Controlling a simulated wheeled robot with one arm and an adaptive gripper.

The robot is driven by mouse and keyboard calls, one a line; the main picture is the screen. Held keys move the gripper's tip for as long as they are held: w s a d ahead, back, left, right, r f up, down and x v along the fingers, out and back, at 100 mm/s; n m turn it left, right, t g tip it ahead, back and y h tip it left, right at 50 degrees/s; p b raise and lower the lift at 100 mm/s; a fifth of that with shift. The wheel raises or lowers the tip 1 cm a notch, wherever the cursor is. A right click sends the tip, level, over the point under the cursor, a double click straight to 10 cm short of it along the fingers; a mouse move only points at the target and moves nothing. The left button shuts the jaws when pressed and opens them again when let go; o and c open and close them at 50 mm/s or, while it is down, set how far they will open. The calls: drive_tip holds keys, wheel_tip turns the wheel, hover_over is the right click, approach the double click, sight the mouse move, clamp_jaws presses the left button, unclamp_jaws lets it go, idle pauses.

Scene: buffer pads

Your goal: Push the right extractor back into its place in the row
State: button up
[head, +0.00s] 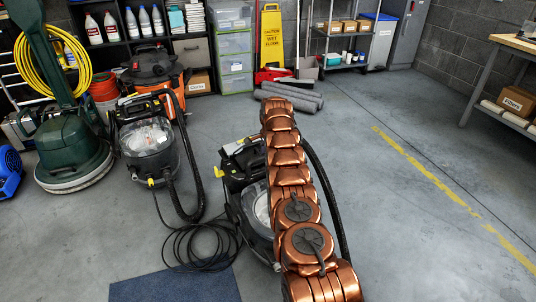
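The right extractor (233,185), a black and grey machine with a clear tank and a yellow tab, stands on the floor just right of the middle. My copper arm runs up the picture in front of it and hides much of its right side. Another extractor (150,140) of the same kind stands to its left and a little farther back. My gripper is not visible; only arm links show, and the far end of the arm hides what lies beyond it. I cannot tell whether my arm touches the right extractor.
A black cable (195,243) lies coiled in front of the extractors, near a blue mat (178,286). A green floor machine (70,150) and an orange vacuum (155,70) stand left. Grey rolls (300,92) lie behind my arm. The floor right of my arm is open, with a yellow line (430,175).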

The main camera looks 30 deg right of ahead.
drive_tip(key=shift+a, duration=0.1)
drive_tip(key=shift+s+r, duration=0.2)
drive_tip(key=shift+r, duration=0.85)
wheel_tip(320, 180, up, 10)
drive_tip(key=s, duration=0.2)
drive_tip(key=shift+f, duration=0.15)
